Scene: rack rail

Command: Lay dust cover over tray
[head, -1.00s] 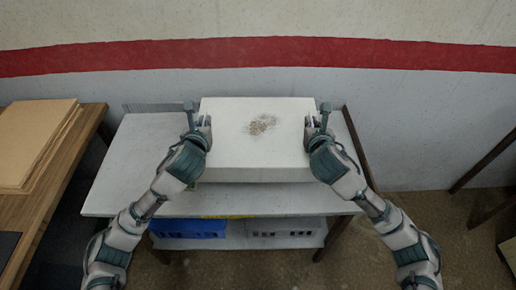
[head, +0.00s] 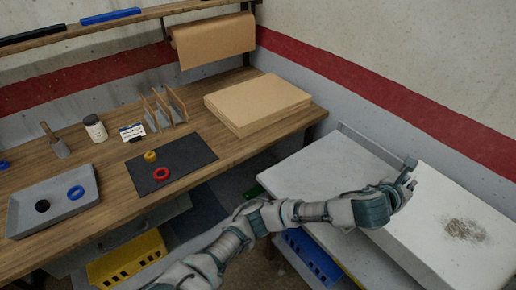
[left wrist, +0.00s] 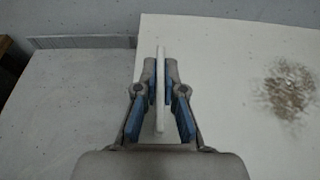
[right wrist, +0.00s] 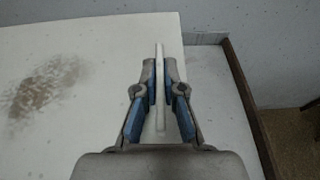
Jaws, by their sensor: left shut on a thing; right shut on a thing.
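A large white box-shaped piece (head: 440,210) with a brown speckled smudge (head: 466,229) rests on a white table at the right; I cannot tell for sure whether it is the dust cover. My left gripper (head: 408,176) is at its left edge. In the left wrist view, the left gripper (left wrist: 160,85) is shut on a thin upright white tab (left wrist: 161,75) of it. The right gripper (right wrist: 160,85) shows only in the right wrist view, shut on a similar tab (right wrist: 160,75) at the opposite edge. A grey tray (head: 60,206) with a black ring and a blue ring sits on the wooden bench.
The wooden bench (head: 225,150) holds a cardboard stack (head: 258,100), a dark mat (head: 190,168) with two rings, a bottle (head: 95,129) and an upright rack. A blue crate (head: 312,258) and a yellow bin (head: 127,258) are below. The white table (head: 310,175) is bare left of the white piece.

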